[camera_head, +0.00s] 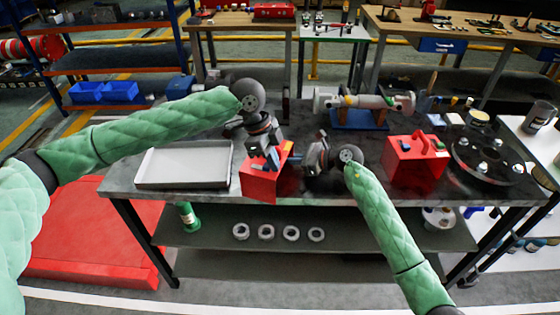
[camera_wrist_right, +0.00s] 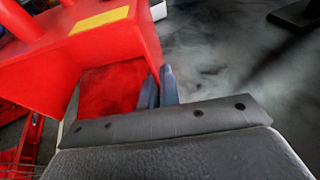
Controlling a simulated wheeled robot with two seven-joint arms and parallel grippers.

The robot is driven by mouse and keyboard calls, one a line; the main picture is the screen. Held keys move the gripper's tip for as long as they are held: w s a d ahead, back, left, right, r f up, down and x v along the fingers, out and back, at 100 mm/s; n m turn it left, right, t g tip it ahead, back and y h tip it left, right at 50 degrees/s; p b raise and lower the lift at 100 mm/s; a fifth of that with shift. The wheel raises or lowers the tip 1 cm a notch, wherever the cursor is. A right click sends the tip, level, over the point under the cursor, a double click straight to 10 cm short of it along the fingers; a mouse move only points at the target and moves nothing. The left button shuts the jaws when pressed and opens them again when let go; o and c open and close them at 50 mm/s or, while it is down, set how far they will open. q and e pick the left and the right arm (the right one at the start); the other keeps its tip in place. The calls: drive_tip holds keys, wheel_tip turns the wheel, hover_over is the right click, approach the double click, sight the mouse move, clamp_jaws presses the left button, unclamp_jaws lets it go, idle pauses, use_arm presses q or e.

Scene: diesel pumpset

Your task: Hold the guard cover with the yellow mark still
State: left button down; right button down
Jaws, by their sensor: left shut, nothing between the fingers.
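The guard cover with the yellow mark is the red box (camera_head: 262,182) at the front middle of the bench. Its yellow mark (camera_wrist_right: 98,20) shows on its top in the right wrist view. My left gripper (camera_head: 272,160) is shut and empty, pointing down at the cover's top and hiding part of it. I cannot tell whether it touches. My right gripper (camera_head: 303,160) is at the cover's right side. In the right wrist view its two fingers (camera_wrist_right: 159,88) are close together with the cover's thin red edge between them. The cover sits upright.
A second red cover (camera_head: 412,168) with a handle stands to the right, near a dark round flange (camera_head: 487,178). A shallow grey tray (camera_head: 185,184) lies to the left. A pump assembly (camera_head: 362,103) on a blue stand is behind. Several rings lie on the lower shelf (camera_head: 340,245).

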sight(265, 164)
use_arm(q)
drive_tip(key=shift+a, duration=0.1)
drive_tip(key=shift+w+a, duration=0.25)
drive_tip(key=shift+a, duration=0.5)
drive_tip(key=shift+w+a, duration=0.2)
drive_tip(key=shift+a, duration=0.5)
drive_tip(key=shift+d, duration=0.15)
drive_tip(key=d, duration=0.2)
drive_tip(key=s+d, duration=0.1)
drive_tip(key=shift+d+r, duration=0.3)
drive_tip(key=shift+r, duration=0.05)
drive_tip(key=s+v, duration=0.1)
drive_tip(key=v, duration=0.8)
drive_tip(key=shift+w, duration=0.45)
drive_tip(key=shift+a+r, duration=0.1)
drive_tip(key=shift+a, duration=0.05)
use_arm(e)
drive_tip(key=c, duration=1.6)
unclamp_jaws()
